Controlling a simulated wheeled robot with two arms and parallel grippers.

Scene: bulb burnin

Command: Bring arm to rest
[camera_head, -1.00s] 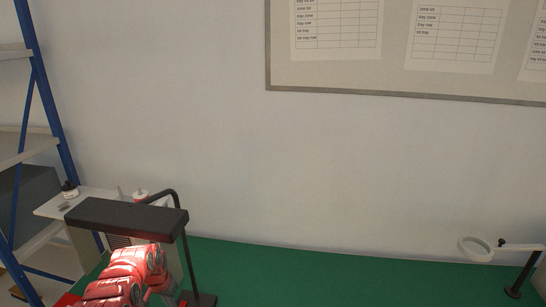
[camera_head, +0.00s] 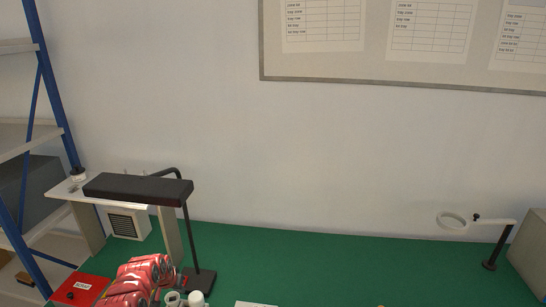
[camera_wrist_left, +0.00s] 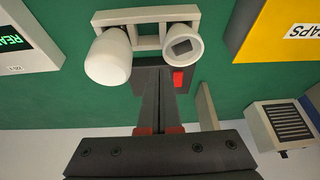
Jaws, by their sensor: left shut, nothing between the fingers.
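My left arm (camera_head: 145,275), red, reaches in from the lower left in the head view, just in front of the black lamp (camera_head: 140,188). Its fingers do not show clearly there. In the left wrist view my left gripper (camera_wrist_left: 155,92) is shut and empty, its dark fingers together. Beyond the fingers a pale holder (camera_wrist_left: 148,40) carries a white bulb-like piece (camera_wrist_left: 107,58) and a ring-shaped socket (camera_wrist_left: 182,47). Both also show beside the arm at the bottom of the head view. My right gripper is in neither view.
A red box (camera_head: 80,290) lies left of the arm. A white shelf (camera_head: 62,192) and a vented box (camera_head: 128,223) stand behind. A magnifier stand (camera_head: 490,264) is at the right. The green table (camera_head: 340,265) is largely clear between.

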